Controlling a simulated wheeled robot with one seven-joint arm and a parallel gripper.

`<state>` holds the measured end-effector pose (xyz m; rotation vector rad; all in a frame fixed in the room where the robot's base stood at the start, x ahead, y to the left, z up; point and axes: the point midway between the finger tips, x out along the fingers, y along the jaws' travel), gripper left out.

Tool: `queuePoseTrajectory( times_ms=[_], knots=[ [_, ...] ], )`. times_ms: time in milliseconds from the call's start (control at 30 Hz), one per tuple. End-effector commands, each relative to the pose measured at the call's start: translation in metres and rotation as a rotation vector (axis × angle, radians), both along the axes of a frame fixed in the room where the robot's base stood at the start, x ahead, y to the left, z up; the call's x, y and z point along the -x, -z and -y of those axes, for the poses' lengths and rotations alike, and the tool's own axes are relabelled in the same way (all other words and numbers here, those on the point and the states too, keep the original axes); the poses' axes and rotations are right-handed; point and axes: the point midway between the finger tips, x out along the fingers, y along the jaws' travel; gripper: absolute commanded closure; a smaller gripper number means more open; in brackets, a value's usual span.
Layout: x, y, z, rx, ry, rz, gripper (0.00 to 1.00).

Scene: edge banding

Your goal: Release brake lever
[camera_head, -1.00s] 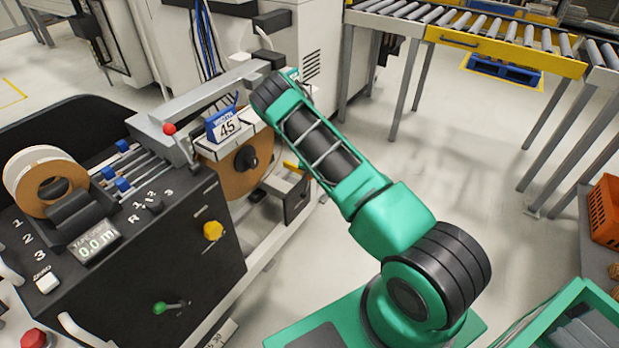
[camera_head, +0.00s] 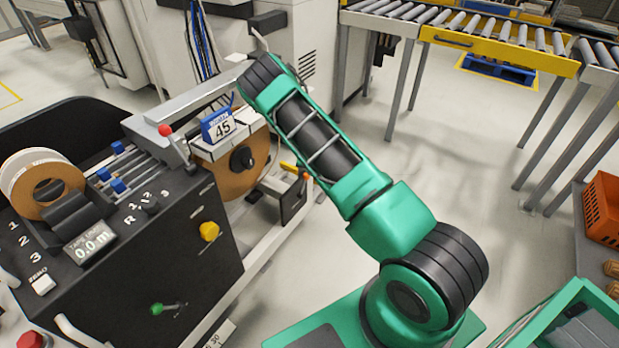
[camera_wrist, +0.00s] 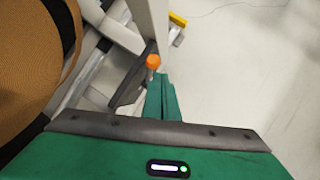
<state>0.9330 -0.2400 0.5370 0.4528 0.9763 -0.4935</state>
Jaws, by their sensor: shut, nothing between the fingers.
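An orange knob (camera_wrist: 153,62) on a short metal stem stands just beyond my gripper (camera_wrist: 162,95) in the wrist view. It looks like the brake lever's end. My green fingers are shut and empty, with their tips close to the stem; I cannot tell whether they touch it. In the head view the orange knob (camera_head: 306,176) shows beside my arm, low on the machine near the roll of brown edge band (camera_head: 238,178). A yellow piece (camera_head: 288,167) sits by it. My gripper is hidden behind my arm in the head view.
The dark control panel (camera_head: 130,250) with a red-knobbed lever (camera_head: 166,131), yellow knob (camera_head: 209,231) and green-knobbed lever (camera_head: 157,309) is at left. A roller conveyor (camera_head: 500,40) stands at the back right. The floor between is clear.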

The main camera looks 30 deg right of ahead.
Motion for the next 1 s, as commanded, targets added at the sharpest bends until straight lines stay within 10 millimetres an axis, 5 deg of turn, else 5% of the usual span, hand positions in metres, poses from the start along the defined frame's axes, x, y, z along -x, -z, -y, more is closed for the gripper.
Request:
queuePoseTrajectory(
  times_ms=[400,1000],
  knots=[
    [0.021,-0.061,0.003,-0.002,-0.004,-0.003,1.00],
    [0.023,-0.067,0.004,-0.002,-0.004,-0.001,1.00]
  ],
)
